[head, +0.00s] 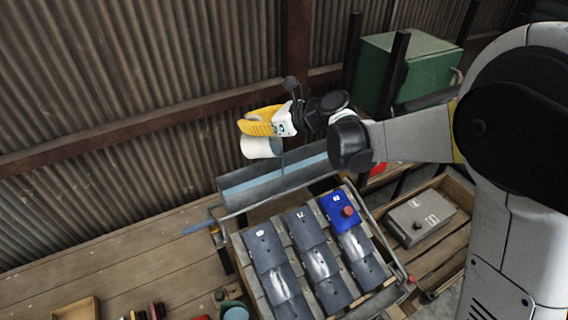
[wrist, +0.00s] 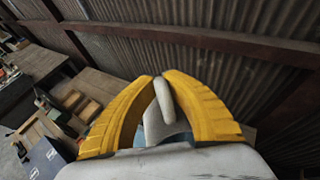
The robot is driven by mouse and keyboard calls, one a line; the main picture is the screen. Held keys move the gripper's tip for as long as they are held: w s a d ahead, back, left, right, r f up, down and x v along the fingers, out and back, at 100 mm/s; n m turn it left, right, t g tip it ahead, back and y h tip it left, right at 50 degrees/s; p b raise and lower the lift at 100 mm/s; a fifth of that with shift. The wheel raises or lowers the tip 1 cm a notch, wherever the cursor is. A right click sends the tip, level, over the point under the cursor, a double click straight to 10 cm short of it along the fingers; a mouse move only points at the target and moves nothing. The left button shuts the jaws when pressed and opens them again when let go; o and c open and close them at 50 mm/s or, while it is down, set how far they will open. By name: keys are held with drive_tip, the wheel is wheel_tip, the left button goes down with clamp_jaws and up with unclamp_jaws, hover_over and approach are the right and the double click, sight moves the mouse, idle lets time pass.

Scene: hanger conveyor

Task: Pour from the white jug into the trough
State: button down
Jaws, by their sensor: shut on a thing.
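The white jug (head: 261,147) is in my gripper (head: 256,125), above the left part of the trough. In the wrist view my gripper's yellow fingers (wrist: 158,82) are closed on either side of the white handle (wrist: 163,100) of the jug. The grey metal trough (head: 238,203) runs slantwise below the jug, with a light blue strip along its inside. The jug looks apart from the trough. The jug's mouth and contents are hidden, and no stream shows. I cannot tell how far the jug is tilted.
Below the trough is a sloped rack with dark panels (head: 268,247) and a blue box with a red button (head: 340,208). A grey box (head: 420,217) sits in a wooden tray at right. A green cabinet (head: 423,65) and a corrugated wall (head: 150,75) stand behind.

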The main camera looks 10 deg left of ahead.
sight(258, 119)
drive_tip(key=shift+s+d+t+y+b, duration=0.15)
drive_tip(key=shift+d+y+b, duration=0.35)
drive_tip(key=shift+b, duration=0.6)
drive_tip(key=shift+d+t+y+b, duration=0.15)
drive_tip(key=shift+d+y+b, duration=0.35)
drive_tip(key=shift+b, duration=0.55)
idle(0.9)
drive_tip(key=shift+a, duration=0.1)
drive_tip(key=shift+d+r+h+p, duration=0.3)
drive_tip(key=shift+h+p, duration=0.2)
drive_tip(key=shift+p, duration=0.65)
drive_tip(key=shift+s+d+r+h+p, duration=0.1)
drive_tip(key=shift+d+r+h+p, duration=0.1)
drive_tip(key=shift+h+p, duration=0.5)
drive_tip(key=shift+s+d+f+g+h+p, duration=0.2)
drive_tip(key=shift+d+g+h+p, duration=0.35)
drive_tip(key=shift+h+p, duration=0.5)
drive_tip(key=shift+w+f, duration=0.15)
drive_tip(key=shift+f, duration=0.25)
drive_tip(key=d+h+p, duration=0.1)
drive_tip(key=d+r+h+p, duration=0.1)
drive_tip(key=p, duration=0.1)
drive_tip(key=d+g+h+p, duration=0.1)
drive_tip(key=d+h, duration=0.1)
drive_tip(key=shift+s+r+n, duration=0.2)
drive_tip(key=shift+s+n, duration=0.1)
drive_tip(key=shift+s, duration=0.1)
drive_tip(key=shift+d+f+h+p, duration=0.2)
drive_tip(key=shift+d+h+p, duration=0.15)
drive_tip(key=shift+d+h, duration=0.15)
